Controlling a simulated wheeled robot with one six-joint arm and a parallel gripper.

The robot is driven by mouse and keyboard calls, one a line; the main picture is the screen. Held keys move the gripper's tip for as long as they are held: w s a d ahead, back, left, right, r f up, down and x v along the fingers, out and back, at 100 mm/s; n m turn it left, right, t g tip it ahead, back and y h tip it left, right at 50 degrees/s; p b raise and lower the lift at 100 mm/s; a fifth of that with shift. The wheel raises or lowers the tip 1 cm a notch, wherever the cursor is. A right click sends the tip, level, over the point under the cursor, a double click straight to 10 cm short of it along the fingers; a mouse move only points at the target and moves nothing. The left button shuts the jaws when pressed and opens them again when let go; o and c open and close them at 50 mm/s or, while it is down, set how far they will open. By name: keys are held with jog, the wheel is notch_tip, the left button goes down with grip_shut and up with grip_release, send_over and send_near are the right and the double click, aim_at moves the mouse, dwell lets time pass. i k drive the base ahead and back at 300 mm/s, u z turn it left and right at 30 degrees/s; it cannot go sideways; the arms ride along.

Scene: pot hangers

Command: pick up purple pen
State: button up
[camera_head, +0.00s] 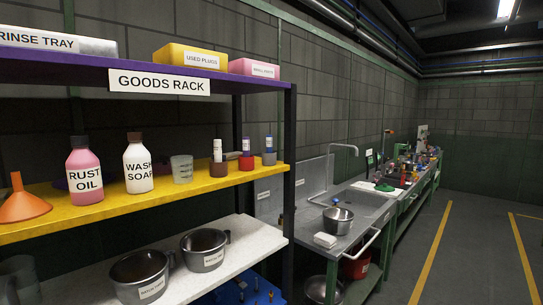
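I cannot make out a pen that is clearly purple. Three small cups stand in a row near the right end of the yellow shelf (168,192). The left brown cup (219,169) has a white pen-like item standing in it. The middle red cup (246,163) and the right grey cup (269,158) each have a pale upright item with a bluish or purplish band. These items are too small to tell apart surely. My gripper is not in view.
A rust oil bottle (85,180), a wash soap bottle (138,172), a clear beaker (182,168) and an orange funnel (22,202) share the yellow shelf. A dark rack post (289,180) stands right of the cups. Pots (204,252) sit below; a sink counter (310,217) stands farther right.

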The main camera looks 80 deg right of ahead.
aim_at(245, 140)
jog(key=z, duration=2.4)
